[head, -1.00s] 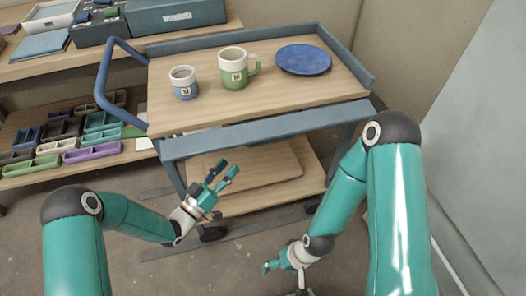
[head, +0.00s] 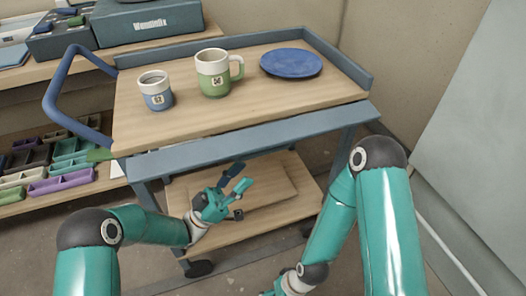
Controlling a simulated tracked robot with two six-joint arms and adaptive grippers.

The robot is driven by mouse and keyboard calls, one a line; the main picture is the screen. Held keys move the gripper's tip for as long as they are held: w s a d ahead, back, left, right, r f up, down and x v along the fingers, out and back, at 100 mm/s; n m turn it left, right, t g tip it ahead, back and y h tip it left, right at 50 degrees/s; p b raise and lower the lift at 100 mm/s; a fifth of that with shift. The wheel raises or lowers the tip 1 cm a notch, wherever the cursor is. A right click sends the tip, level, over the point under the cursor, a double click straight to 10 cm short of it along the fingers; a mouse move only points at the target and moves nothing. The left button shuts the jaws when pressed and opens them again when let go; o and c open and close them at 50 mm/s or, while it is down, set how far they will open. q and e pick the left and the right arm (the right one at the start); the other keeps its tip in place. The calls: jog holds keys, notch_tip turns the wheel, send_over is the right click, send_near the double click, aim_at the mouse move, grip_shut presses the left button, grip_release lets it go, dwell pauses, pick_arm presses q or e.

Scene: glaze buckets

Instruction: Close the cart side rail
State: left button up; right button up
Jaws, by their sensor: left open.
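The cart (head: 180,118) has a wooden top with raised blue-grey rails at its back and right sides. Its front side rail (head: 255,137) is a long blue-grey bar folded down, sitting below the front edge of the top. My left gripper (head: 240,186) is open and empty, in front of the lower shelf and below the rail, apart from it in the picture. My right gripper is at the bottom edge, mostly cut off; only its wrist (head: 293,284) and a bit of finger show.
A blue-and-white cup (head: 157,96), a green-and-white mug (head: 213,82) and a blue plate (head: 291,63) stand on the top. A blue push handle (head: 55,95) juts out left. The lower shelf (head: 232,233) holds a board. Shelving with trays (head: 62,184) stands left; a wall is right.

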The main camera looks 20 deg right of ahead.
aim_at(263, 154)
pick_arm(q)
jog(key=x, duration=0.8)
jog(key=shift+d, duration=0.2)
grip_shut()
